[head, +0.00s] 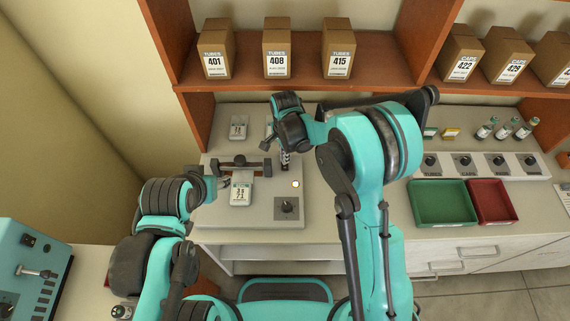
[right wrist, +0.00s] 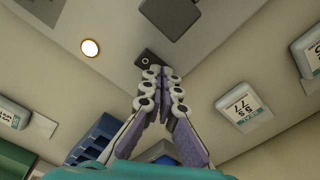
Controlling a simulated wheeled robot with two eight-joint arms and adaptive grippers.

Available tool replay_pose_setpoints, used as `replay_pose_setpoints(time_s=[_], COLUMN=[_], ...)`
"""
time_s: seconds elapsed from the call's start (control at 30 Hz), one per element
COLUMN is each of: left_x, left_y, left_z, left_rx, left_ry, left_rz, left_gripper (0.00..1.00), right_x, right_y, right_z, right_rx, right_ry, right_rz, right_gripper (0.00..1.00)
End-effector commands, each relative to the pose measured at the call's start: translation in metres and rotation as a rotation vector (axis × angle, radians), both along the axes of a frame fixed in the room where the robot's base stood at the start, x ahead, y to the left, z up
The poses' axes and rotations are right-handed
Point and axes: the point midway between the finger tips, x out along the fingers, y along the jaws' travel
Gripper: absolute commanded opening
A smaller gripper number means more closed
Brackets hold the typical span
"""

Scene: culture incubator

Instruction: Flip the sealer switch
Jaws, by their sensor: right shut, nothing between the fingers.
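The sealer (head: 262,212) is a flat grey unit on the bench, with a dark clamp bar (head: 240,167), a dial (head: 287,207) and a lit round lamp (head: 295,184). In the right wrist view the lamp (right wrist: 90,48) is left of a small dark plate with a ring (right wrist: 145,58), which looks like the switch. My right gripper (head: 285,166) points down over the sealer, shut and empty. Its fingertips (right wrist: 160,70) are close beside the plate; contact cannot be told. My left gripper (head: 223,183) is at the sealer's left side, beside a labelled pouch (head: 242,190); its fingers are unclear.
A labelled item (head: 238,128) lies behind the sealer. Green (head: 443,221) and red (head: 491,220) trays stand to the right, before a row of dials and several bottles. Boxes (head: 277,50) fill the shelf above. The bench between sealer and green tray is partly hidden by my right arm.

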Motion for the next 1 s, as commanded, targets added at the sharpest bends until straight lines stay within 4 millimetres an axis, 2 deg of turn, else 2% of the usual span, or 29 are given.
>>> replay_pose_setpoints(time_s=[0.7, 0.83, 1.0], left_x=[0.000, 0.000, 0.000], left_y=[0.000, 0.000, 0.000], left_z=[0.037, 0.040, 0.040], left_rx=[0.000, 0.000, 0.000], left_ry=[0.000, 0.000, 0.000], left_rz=[0.000, 0.000, 0.000], left_gripper=[0.47, 0.47, 0.47], right_x=[0.000, 0.000, 0.000], right_y=[0.000, 0.000, 0.000], right_z=[0.061, 0.068, 0.068], right_rx=[0.000, 0.000, 0.000], right_ry=[0.000, 0.000, 0.000], right_rz=[0.000, 0.000, 0.000], right_gripper=[0.00, 0.00, 0.00])
